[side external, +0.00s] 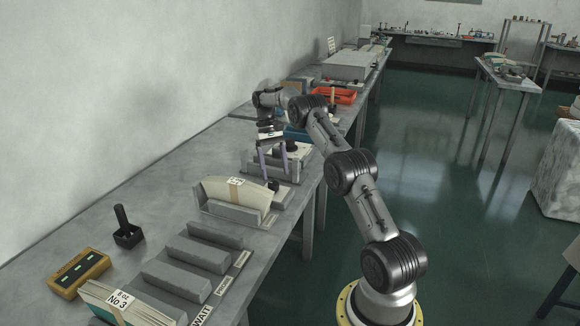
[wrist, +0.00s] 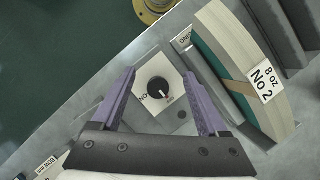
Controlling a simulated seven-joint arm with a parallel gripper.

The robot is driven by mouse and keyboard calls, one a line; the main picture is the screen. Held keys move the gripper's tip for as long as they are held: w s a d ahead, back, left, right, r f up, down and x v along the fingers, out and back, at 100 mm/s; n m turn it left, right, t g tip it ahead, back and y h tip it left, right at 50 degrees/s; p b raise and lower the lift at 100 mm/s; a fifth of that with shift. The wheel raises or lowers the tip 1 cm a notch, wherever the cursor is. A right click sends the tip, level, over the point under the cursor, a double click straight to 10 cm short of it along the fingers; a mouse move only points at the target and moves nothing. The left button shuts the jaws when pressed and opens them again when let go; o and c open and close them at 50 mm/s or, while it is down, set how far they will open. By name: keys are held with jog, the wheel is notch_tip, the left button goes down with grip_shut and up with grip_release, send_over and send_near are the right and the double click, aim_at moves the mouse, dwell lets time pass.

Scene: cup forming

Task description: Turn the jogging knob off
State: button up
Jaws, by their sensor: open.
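The jogging knob (wrist: 158,87) is a round black knob on a pale square plate in the wrist view. Small lettering sits to its left, apparently "ON", and a small red mark is at its lower right edge. My gripper (wrist: 158,74) is open, with one purple finger on each side of the knob and visible gaps between. Its height over the knob is hard to judge. In the side external view my gripper (side external: 273,168) points down over the bench beside the paper stack.
A curved paper stack labelled "8 oz No 2" (wrist: 245,70) stands close to the right of my gripper in the wrist view. Grey dividers (side external: 205,252), a yellow box (side external: 79,272) and a black holder (side external: 127,232) lie nearer the camera. A wall runs along the bench's left.

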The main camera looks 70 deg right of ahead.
jog(key=s+a+r, duration=0.7)
jog(key=s+a, duration=0.1)
jog(key=shift+s+r, duration=0.2)
jog(key=shift+s, duration=0.2)
dwell(0.3)
